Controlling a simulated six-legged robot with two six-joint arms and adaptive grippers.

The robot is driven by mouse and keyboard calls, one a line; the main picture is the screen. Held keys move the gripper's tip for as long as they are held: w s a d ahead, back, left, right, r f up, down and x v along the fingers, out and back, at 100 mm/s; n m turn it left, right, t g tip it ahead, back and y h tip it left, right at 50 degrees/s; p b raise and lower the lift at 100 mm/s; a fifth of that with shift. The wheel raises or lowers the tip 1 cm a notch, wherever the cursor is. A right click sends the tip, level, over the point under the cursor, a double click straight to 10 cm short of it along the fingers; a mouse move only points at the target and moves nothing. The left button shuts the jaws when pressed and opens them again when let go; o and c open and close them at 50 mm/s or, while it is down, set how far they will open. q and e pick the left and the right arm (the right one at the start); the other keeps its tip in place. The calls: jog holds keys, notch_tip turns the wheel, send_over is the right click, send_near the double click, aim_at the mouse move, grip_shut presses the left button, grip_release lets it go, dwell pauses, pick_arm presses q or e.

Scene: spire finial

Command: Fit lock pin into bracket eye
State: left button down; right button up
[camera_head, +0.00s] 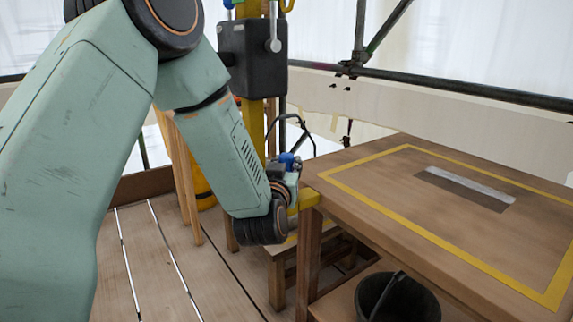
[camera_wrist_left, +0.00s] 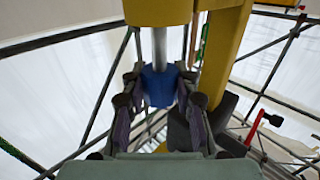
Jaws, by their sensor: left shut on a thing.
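In the left wrist view the lock pin shows as a blue grip (camera_wrist_left: 159,86) with a bright metal shaft (camera_wrist_left: 160,48). My left gripper (camera_wrist_left: 160,92) is shut on the blue grip, one finger on each side. The shaft runs up to a yellow block (camera_wrist_left: 158,10) at the top edge, which looks like the bracket; its eye is hidden, and I cannot tell whether the shaft tip is inside it. In the head view my left gripper (camera_head: 288,172) is small and partly hidden by my wrist, with blue (camera_head: 288,158) showing at it. My right gripper is not in view.
A wooden table (camera_head: 400,190) with a yellow border stands close right of my left gripper. A black bucket (camera_head: 398,298) is below it. A yellow post (camera_head: 256,125) carrying a black box (camera_head: 252,58) stands behind. A red-ended lever (camera_wrist_left: 262,122) is at right in the wrist view.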

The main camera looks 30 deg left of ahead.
pick_arm(q)
jog(key=shift+f+b, duration=1.35)
jog(key=shift+f, duration=0.75)
jog(key=c, duration=1)
grip_release()
jog(key=shift+o, duration=0.2)
jog(key=shift+s, duration=0.1)
jog(key=v, duration=0.7)
jog(key=shift+s, duration=0.2)
jog(key=shift+d+f, duration=0.1)
